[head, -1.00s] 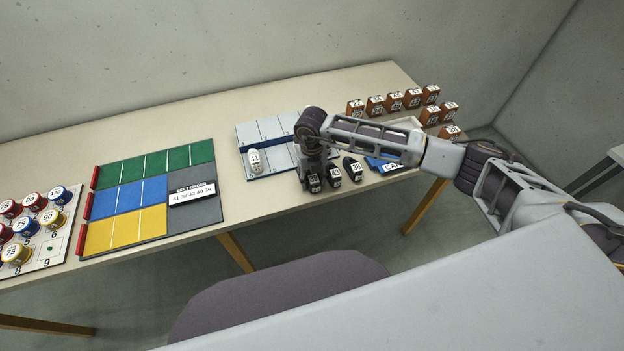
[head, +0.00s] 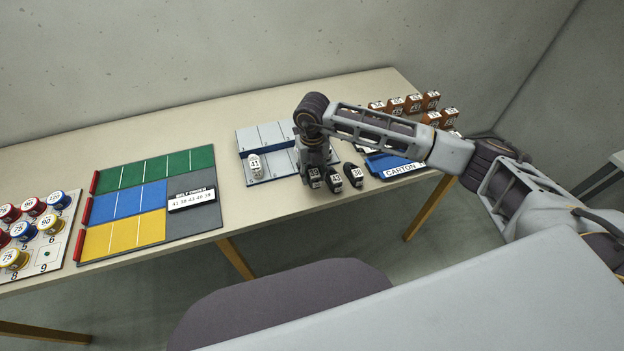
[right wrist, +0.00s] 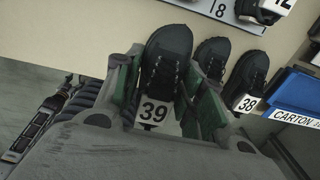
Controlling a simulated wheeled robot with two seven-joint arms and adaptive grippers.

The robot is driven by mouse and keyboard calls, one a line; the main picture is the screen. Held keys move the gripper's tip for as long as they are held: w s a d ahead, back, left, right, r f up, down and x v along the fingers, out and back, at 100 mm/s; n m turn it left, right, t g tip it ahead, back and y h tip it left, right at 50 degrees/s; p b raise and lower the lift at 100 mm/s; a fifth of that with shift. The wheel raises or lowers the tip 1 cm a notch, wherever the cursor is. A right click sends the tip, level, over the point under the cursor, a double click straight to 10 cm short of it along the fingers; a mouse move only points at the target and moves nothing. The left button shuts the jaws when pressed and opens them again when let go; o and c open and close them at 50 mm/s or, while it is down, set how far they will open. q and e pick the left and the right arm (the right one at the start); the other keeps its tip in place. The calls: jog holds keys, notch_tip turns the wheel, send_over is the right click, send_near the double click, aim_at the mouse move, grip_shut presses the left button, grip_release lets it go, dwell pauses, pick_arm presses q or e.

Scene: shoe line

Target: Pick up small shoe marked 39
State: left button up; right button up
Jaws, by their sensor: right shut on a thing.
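The small black shoe marked 39 (right wrist: 165,60) is between the two fingers of my right gripper (right wrist: 160,85) in the right wrist view. The fingers are shut on its sides, and its white 39 label faces the camera. In the head view my right gripper (head: 315,160) points down at the table's front edge, over the leftmost of the dark shoes, and partly hides it. I cannot tell whether the shoe touches the table. My left gripper is not in view.
Other black shoes stand close to the right, one marked 38 (right wrist: 247,80). A white shoe marked 41 (head: 254,167) stands on the grey-blue rack (head: 245,140). Coloured mats (head: 140,200) lie left.

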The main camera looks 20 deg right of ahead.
notch_tip(320, 180, up, 3)
jog(key=shift+r, duration=0.65)
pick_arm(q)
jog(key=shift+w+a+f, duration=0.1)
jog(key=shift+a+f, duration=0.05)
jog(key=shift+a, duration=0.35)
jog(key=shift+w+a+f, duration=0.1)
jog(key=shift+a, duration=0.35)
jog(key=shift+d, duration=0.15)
